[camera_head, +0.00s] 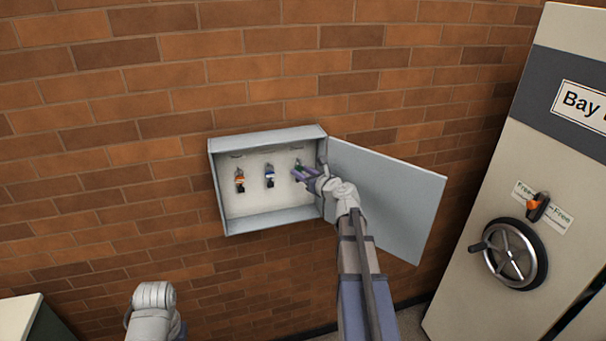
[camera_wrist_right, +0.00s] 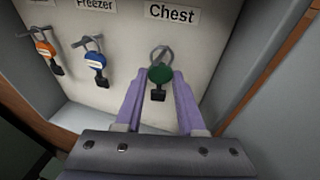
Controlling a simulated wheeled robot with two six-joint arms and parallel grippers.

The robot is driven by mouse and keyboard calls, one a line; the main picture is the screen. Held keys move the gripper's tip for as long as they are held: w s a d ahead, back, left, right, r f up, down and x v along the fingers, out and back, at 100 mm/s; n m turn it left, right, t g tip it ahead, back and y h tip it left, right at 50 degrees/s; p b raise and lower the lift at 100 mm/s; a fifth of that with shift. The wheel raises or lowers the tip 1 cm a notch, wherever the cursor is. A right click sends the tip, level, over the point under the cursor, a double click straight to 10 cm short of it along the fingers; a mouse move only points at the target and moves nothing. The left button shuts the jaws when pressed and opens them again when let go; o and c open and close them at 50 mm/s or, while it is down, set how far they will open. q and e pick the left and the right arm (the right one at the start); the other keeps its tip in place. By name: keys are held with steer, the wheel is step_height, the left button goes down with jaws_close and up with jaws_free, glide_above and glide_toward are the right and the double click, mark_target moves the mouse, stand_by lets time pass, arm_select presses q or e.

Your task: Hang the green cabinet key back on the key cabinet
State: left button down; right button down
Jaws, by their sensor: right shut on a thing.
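The open key cabinet (camera_head: 268,138) is on the brick wall in the head view. My right gripper (camera_head: 300,173) is inside it at the right; it also shows in the right wrist view (camera_wrist_right: 158,85). It is shut on the green key (camera_wrist_right: 161,73), which has a round green tag and a dark lower part. The key's ring is up against the back panel below the Chest label (camera_wrist_right: 172,14). I cannot tell whether the ring is around a hook.
An orange key (camera_head: 239,180) and a blue key (camera_head: 269,176) hang at the left and middle of the cabinet. The cabinet door (camera_head: 390,195) stands open to the right, close beside my right arm. A grey bay unit with a handwheel (camera_head: 512,252) stands further right.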

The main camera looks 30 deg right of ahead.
stand_by(0.4)
steer(key=shift+c, duration=2.2)
jaws_free()
steer(key=shift+s, duration=0.1)
steer(key=p+v, duration=0.1)
steer(key=v, duration=0.6)
steer(key=shift+s, duration=0.3)
